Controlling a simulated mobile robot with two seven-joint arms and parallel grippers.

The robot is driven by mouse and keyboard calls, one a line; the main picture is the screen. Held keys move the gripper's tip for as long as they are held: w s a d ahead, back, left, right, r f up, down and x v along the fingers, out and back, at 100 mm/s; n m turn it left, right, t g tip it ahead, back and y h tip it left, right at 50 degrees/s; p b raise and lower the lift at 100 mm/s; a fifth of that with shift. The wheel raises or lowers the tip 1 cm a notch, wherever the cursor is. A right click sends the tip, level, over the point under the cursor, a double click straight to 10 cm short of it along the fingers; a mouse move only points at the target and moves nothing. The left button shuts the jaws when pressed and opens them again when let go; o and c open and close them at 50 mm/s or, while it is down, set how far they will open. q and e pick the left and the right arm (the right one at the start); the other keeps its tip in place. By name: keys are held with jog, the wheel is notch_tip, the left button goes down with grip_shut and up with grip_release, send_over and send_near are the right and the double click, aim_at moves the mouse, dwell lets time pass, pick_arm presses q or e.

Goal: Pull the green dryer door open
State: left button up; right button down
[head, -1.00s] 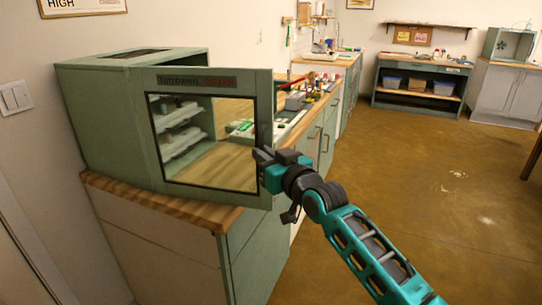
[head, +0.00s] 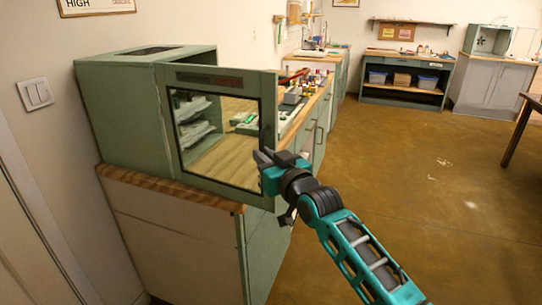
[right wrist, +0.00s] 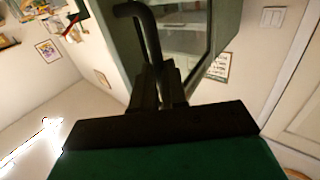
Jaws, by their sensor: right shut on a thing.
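The green dryer (head: 118,105) stands on a wooden-topped cabinet at the left in the head view. Its green-framed glass door (head: 225,188) stands swung out from the body, with its free edge at the right. Pale trays (head: 195,130) show through the glass. My right gripper (head: 262,158) is at the door's free edge. In the right wrist view, my right gripper (right wrist: 162,88) is shut on the dark bent door handle (right wrist: 150,38), and the glass door (right wrist: 190,28) is behind it. My left gripper is not in view.
The cabinet's wooden top (head: 170,190) runs under the dryer. Small items crowd the counter (head: 312,98) behind the door. A shelf unit with bins (head: 405,80) stands at the back. A wooden table (head: 525,120) is at the right edge. The brown floor between is clear.

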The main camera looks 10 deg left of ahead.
jog(key=shift+s+a+r, duration=0.25)
jog(key=shift+s+a, duration=0.35)
jog(key=shift+a, duration=0.05)
jog(key=c, duration=1.2)
grip_release()
jog(key=shift+a+f, duration=0.15)
jog(key=shift+a, duration=0.1)
jog(key=shift+o, duration=0.2)
jog(key=shift+w, duration=0.1)
jog(key=shift+d+f, duration=0.1)
jog(key=shift+d, duration=0.1)
jog(key=v, duration=1.2)
jog(key=shift+s+p, duration=0.4)
jog(key=shift+p, duration=0.05)
